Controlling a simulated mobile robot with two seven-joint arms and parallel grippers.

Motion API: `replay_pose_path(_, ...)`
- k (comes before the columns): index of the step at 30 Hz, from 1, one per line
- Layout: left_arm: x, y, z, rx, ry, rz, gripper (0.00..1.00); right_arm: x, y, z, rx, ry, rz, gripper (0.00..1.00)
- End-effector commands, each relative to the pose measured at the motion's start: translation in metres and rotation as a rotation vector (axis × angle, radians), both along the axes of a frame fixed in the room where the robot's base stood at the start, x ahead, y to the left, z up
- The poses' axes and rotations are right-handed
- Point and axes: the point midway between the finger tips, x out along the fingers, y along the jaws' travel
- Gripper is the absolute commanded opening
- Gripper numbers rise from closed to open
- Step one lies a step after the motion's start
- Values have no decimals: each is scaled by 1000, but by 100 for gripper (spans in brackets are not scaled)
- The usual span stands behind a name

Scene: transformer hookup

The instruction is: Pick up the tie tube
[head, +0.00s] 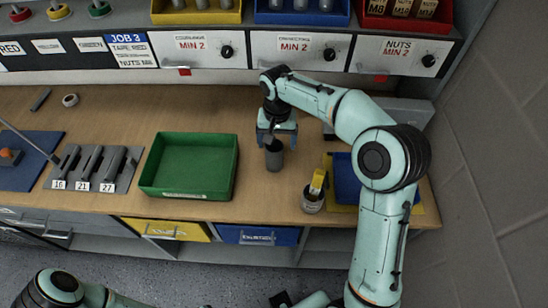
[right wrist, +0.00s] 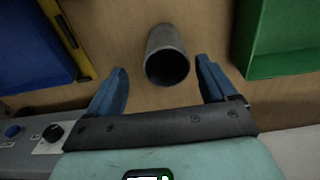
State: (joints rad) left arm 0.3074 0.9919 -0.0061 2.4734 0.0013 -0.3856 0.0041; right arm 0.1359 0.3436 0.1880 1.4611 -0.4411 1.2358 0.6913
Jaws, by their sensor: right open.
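A dark grey open-topped tube (head: 274,156), which looks like the tie tube, stands upright on the wooden bench to the right of the green tray. In the right wrist view the tube (right wrist: 167,55) shows its dark round mouth, between and a little beyond the blue fingertips. My right gripper (head: 277,137) is open above and around the tube's top in the head view. In the right wrist view its two fingers (right wrist: 164,78) stand apart on either side, with gaps to the tube.
An empty green tray (head: 190,194) stands left of the tube. A small pot with a yellow-handled tool (head: 313,195) and a blue bin (head: 346,180) are to the right. Drawers (head: 290,50) line the back. A slotted holder (head: 95,168) is at left.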

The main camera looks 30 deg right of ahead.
Motion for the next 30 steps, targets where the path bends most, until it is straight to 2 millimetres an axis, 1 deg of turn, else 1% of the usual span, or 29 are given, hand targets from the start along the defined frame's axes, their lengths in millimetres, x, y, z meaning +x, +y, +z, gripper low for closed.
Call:
replay_pose_path(6, 0, 0, 0, 0, -1, 0, 58, 5, 5, -30, 1, 4, 1, 85)
replay_pose_path(10, -1, 0, -1, 0, 0, 0, 58, 5, 5, -46, 2, 3, 0, 85)
replay_pose_path(13, -1, 0, -2, 0, 1, 0, 58, 6, 5, -50, 1, -1, 0, 85)
replay_pose_path(19, -1, 0, -2, 0, 0, 0, 58, 6, 5, -50, 1, -1, 0, 85)
replay_pose_path(20, -1, 0, -1, 0, 0, 0, 58, 6, 5, -50, 1, -1, 0, 78)
replay_pose_path(21, -1, 0, -1, 0, 0, 0, 58, 6, 5, -50, 1, -1, 0, 65)
replay_pose_path(23, -1, 0, -1, 0, 0, 0, 58, 6, 5, -50, 0, -1, 0, 46)
replay_pose_path(24, -1, 0, -1, 0, 0, 0, 58, 6, 5, -50, 0, -1, 0, 33)
replay_pose_path(25, -1, 0, -1, 0, 0, 0, 58, 6, 5, -50, 1, -1, 0, 28)
replay_pose_path(30, -1, 0, -1, 0, 0, 0, 58, 6, 5, -50, 0, -1, 0, 28)
